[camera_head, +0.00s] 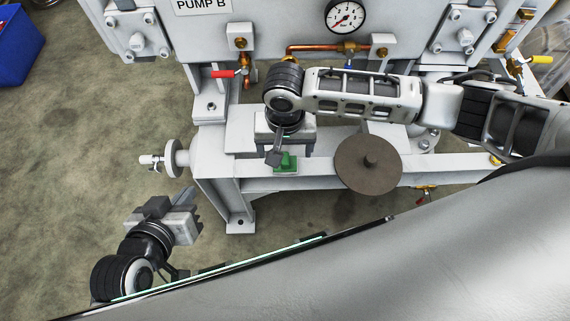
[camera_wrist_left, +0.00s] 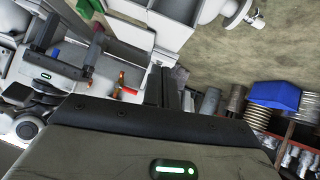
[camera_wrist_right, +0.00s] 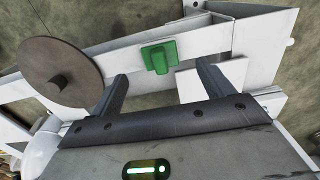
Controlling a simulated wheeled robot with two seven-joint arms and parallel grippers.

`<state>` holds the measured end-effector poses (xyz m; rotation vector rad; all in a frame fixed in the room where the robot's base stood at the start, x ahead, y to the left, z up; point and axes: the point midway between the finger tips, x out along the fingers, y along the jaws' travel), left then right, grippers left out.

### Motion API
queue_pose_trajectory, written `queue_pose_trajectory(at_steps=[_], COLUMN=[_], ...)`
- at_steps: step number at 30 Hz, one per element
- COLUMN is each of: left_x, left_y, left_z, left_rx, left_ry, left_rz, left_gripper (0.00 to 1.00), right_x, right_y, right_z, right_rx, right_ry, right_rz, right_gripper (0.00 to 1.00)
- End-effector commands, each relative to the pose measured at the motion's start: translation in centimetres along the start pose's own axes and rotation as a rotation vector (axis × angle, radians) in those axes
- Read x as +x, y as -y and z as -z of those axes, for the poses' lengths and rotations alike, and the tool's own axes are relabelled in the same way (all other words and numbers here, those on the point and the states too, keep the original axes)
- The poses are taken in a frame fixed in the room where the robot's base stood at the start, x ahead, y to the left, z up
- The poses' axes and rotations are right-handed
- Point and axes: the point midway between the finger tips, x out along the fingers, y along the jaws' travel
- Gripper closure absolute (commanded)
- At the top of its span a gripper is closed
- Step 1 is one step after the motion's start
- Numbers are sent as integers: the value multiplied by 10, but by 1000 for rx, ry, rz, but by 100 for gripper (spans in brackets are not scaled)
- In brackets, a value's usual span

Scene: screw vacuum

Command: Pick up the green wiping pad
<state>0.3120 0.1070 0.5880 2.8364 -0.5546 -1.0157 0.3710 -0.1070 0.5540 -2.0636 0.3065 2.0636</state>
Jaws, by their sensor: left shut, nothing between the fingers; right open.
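The green wiping pad (camera_head: 286,162), a flat block with a raised grip, lies on the white frame of the pump stand. It shows in the right wrist view (camera_wrist_right: 158,56) just beyond and between my right fingertips. A green piece at the top edge of the left wrist view (camera_wrist_left: 87,8) appears to be the pad. My right gripper (camera_wrist_right: 162,74) is open, empty and close to the pad, with no clear contact visible. My left gripper (camera_head: 188,202) is shut and empty, low at the left, well apart from the pad; its closed fingers also show in the left wrist view (camera_wrist_left: 164,82).
A round brown disc with a knob (camera_head: 368,164) sits on the frame right of the pad. A white handwheel (camera_head: 177,159) sticks out at the frame's left end. Red-handled valve (camera_head: 224,74) and gauge (camera_head: 345,16) are behind.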

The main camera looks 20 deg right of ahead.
Motion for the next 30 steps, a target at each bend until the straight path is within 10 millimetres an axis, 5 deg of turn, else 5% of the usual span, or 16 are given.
queue_pose_trajectory(at_steps=[11,18,23,24,29,30], left_x=[24,17,15,14,14,14], left_y=[2,-4,-7,-7,-7,-7], left_z=[-23,4,5,4,-1,-3], left_rx=[-5,9,10,9,8,7], left_ry=[32,-65,-71,-68,-54,-50], left_rz=[-17,-33,-39,-39,-38,-37], left_gripper=[100,100,100,100,100,100], right_x=[44,61,60,60,60,60], right_y=[0,0,0,0,0,0], right_z=[2,2,2,2,2,2], right_rx=[-1,-1,-1,-1,-1,-1], right_ry=[1,-1,-1,0,0,0], right_rz=[-2,1,1,1,0,0], right_gripper=[20,20,20,23,67,68])
